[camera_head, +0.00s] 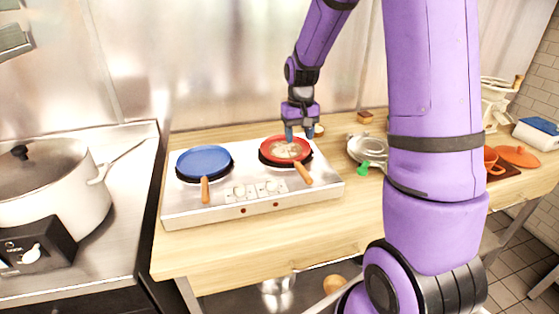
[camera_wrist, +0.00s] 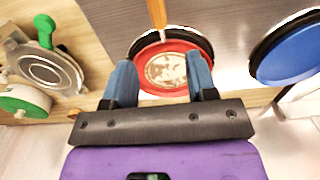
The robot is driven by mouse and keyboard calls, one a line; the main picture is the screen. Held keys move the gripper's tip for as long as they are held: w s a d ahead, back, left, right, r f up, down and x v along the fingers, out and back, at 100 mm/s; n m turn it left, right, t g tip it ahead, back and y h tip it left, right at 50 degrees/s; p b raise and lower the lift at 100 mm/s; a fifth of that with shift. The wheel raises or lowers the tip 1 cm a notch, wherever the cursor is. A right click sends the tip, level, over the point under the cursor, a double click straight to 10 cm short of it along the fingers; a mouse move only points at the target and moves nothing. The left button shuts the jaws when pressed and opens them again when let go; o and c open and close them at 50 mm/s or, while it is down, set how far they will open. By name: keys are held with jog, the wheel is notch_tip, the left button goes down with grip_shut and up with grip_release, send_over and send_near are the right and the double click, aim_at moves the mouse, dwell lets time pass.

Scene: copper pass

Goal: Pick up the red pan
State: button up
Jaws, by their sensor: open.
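The red pan (camera_head: 285,149) sits on the right burner of a silver two-burner cooktop (camera_head: 255,202). Its wooden handle (camera_head: 303,173) points toward the front right. Something pale and round lies inside the pan. My gripper (camera_head: 299,135) is above the pan's far right edge, pointing down. In the wrist view, the red pan (camera_wrist: 170,88) shows between and beyond the two blue fingers of my gripper (camera_wrist: 160,85), with its handle (camera_wrist: 157,14) at the top. The fingers are apart with nothing held. I cannot tell whether they touch the rim.
A blue pan (camera_head: 205,161) sits on the left burner, also in the wrist view (camera_wrist: 292,52). A large white pot (camera_head: 45,188) stands far left. The wooden counter front (camera_head: 300,236) is clear.

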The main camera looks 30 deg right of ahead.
send_over(298, 162)
jog(key=f, duration=0.4)
jog(key=shift+a+f, duration=0.2)
jog(key=shift+a, duration=0.05)
jog(key=shift+d+f, duration=0.15)
jog(key=shift+f, duration=3.15)
grip_shut()
